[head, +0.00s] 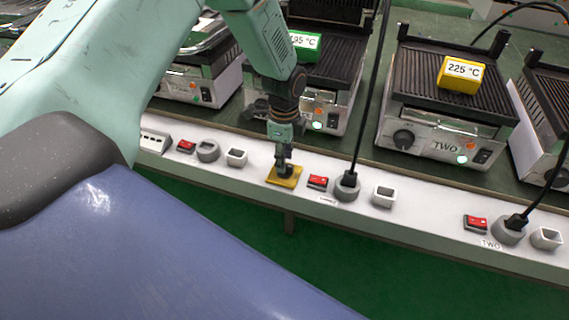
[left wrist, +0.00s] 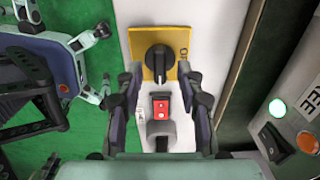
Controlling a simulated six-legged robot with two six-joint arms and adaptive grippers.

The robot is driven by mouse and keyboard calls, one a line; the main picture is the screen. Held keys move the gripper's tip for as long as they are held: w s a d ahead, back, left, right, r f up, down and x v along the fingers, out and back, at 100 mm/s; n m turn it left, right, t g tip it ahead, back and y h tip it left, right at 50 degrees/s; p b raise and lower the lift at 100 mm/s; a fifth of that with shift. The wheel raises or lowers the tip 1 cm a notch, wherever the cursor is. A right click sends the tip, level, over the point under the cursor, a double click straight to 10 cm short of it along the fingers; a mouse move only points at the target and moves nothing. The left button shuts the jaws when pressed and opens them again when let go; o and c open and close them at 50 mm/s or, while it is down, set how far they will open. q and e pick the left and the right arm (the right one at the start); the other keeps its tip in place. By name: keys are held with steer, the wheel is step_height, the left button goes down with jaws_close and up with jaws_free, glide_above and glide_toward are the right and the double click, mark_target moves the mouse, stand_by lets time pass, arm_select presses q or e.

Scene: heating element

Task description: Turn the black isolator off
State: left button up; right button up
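The black isolator is a black rotary knob (left wrist: 159,62) on a yellow square plate (left wrist: 178,42), mounted on a white strip. In the left wrist view, its handle lies along the strip's length. In the head view the yellow plate (head: 284,182) shows below my left gripper (head: 284,160), which largely hides the knob. In the left wrist view my left gripper (left wrist: 160,78) is open, with one finger on each side of the strip near the knob and nothing visibly clamped. Its exact height above the knob is unclear. My right gripper is not in view.
A red switch (head: 318,182) and a plugged grey socket (head: 346,190) sit right of the yellow plate. Contact grills stand behind the strip, one with a yellow 225 °C block (head: 460,74), another with a green block (head: 305,45). Green floor (head: 400,275) lies in front.

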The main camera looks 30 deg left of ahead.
arm_select(q)
steer(key=shift+f, duration=0.8)
steer(key=shift+c, duration=0.4)
jaws_close()
